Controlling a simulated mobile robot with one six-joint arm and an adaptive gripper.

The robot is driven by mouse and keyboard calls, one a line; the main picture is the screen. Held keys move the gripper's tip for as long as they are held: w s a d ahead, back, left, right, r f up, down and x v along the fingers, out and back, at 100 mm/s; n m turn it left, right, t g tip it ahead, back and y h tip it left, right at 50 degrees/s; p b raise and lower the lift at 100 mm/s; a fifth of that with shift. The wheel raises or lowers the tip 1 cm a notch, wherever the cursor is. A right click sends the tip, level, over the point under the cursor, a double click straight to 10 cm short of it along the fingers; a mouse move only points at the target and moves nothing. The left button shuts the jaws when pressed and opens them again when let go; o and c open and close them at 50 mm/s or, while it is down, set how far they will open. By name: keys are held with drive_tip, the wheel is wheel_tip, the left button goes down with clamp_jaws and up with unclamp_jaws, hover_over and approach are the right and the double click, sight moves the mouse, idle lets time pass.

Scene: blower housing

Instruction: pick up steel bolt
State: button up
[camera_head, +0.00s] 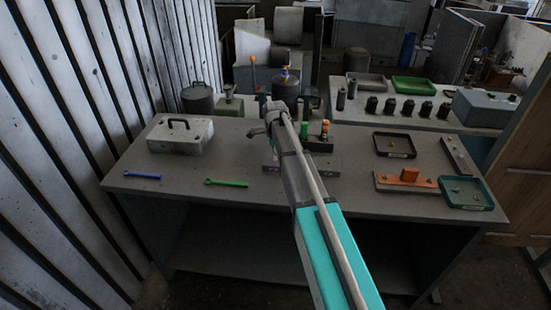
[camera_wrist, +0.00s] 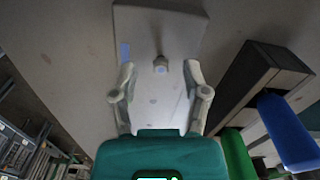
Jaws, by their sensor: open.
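A small steel bolt (camera_wrist: 160,65) stands on a pale grey plate (camera_wrist: 182,30) in the wrist view. My gripper (camera_wrist: 160,75) is open, with one finger on each side of the bolt's line. The bolt lies between the fingertips in the picture, and I see no finger touching it. How far above the plate the fingertips are, I cannot tell. In the head view my arm reaches over the workbench, and part of the plate (camera_head: 325,169) shows beside it. The bolt is hidden there behind my arm.
A dark rack (camera_wrist: 255,80) with blue and green handles stands close to my gripper's right in the wrist view. On the bench (camera_head: 240,193) lie a green wrench (camera_head: 226,183), a blue wrench (camera_head: 142,175), a grey case (camera_head: 180,137), an orange block (camera_head: 408,180) and trays (camera_head: 394,154).

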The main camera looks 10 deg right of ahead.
drive_tip(key=shift+f, duration=0.25)
idle(0.8)
clamp_jaws()
